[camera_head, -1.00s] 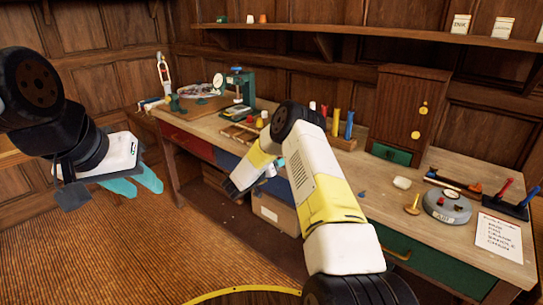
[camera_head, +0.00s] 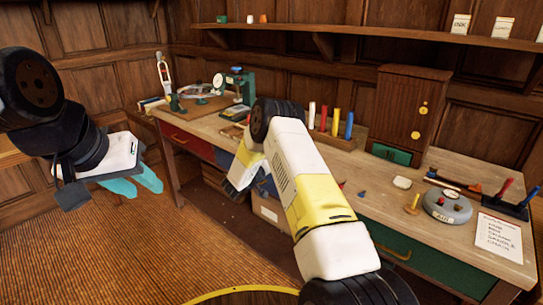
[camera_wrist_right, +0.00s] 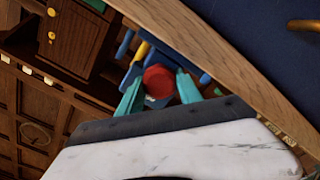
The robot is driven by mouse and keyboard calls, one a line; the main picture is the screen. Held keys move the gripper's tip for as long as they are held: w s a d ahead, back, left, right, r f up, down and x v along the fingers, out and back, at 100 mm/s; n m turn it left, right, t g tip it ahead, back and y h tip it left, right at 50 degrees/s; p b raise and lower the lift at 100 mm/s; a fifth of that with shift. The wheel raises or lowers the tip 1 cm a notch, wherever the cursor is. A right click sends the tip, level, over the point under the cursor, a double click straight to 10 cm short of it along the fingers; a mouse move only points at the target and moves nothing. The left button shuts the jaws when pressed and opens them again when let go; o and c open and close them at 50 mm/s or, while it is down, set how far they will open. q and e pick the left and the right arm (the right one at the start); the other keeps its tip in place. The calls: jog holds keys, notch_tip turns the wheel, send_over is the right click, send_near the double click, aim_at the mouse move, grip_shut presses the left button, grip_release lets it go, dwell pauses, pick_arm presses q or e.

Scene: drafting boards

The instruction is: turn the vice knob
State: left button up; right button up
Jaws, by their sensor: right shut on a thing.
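A round red knob (camera_wrist_right: 158,81) shows in the right wrist view, with blue parts (camera_wrist_right: 205,78) around it that may be the vice. My right gripper (camera_wrist_right: 159,92) has its teal fingers on either side of the knob and is shut on it. In the head view my right arm reaches to the bench's front edge and hides the vice and most of that gripper. My left gripper (camera_head: 140,187) hangs at the left over the floor, empty, its teal fingers a little apart.
The wooden bench (camera_head: 380,215) carries a green press (camera_head: 235,85), a grey round tin (camera_head: 447,206), a white block (camera_head: 402,182) and a paper list (camera_head: 498,237). Upright coloured tools (camera_head: 335,122) stand behind my right arm. A small cabinet (camera_head: 405,112) stands at the back. The floor at left is clear.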

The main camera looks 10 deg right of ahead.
jog(key=n, duration=0.7)
jog(key=shift+a, duration=0.1)
jog(key=n, duration=0.4)
jog(key=shift+f, duration=0.1)
jog(key=n, duration=0.3)
jog(key=shift+f+n, duration=0.1)
jog(key=shift+n, duration=0.2)
jog(key=n, duration=0.3)
jog(key=shift+n, duration=0.3)
jog(key=n, duration=0.3)
jog(key=shift+f+n, duration=0.1)
jog(key=shift+n, duration=0.3)
jog(key=n, duration=0.7)
jog(key=shift+s, duration=0.15)
jog(key=n, duration=1)
jog(key=shift+s+d, duration=0.1)
jog(key=shift+d, duration=0.1)
jog(key=n, duration=1)
jog(key=shift+n, duration=0.3)
